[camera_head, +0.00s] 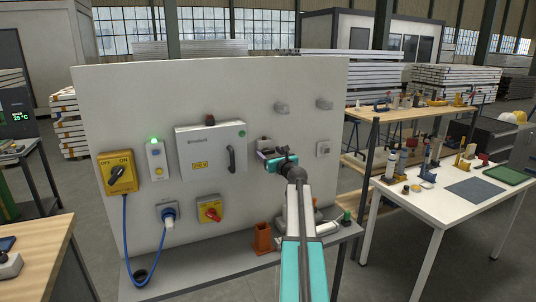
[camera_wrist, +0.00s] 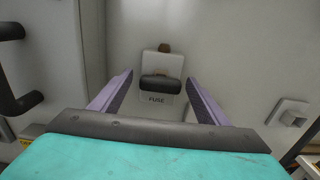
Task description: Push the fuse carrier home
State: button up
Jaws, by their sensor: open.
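The fuse carrier (camera_wrist: 160,86) is a dark handle-like piece on a pale fuse holder (camera_wrist: 162,66) marked FUSE, mounted on the upright panel. A small brown part shows at the holder's top. In the head view the pale fuse holder (camera_head: 264,143) is just beyond my gripper (camera_head: 262,155), right of the grey cabinet. My gripper is open in the wrist view (camera_wrist: 160,97), one purple finger on each side of the carrier. Nothing is held. I cannot tell how deep the carrier sits or whether the fingers touch it.
The grey cabinet (camera_head: 205,158) with its dark handle (camera_wrist: 18,100) stands out left of the gripper. A pale switch (camera_wrist: 288,112) is to the right. Below are a red-yellow switch (camera_head: 210,209) and an orange holder (camera_head: 263,239) on the ledge. Bare panel surrounds the fuse holder.

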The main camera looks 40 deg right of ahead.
jog(key=shift+s, duration=0.1)
jog(key=b+v, duration=0.4)
jog(key=v, duration=0.9)
jog(key=shift+s, duration=0.35)
jog(key=shift+a+f, duration=0.1)
dwell(0.6)
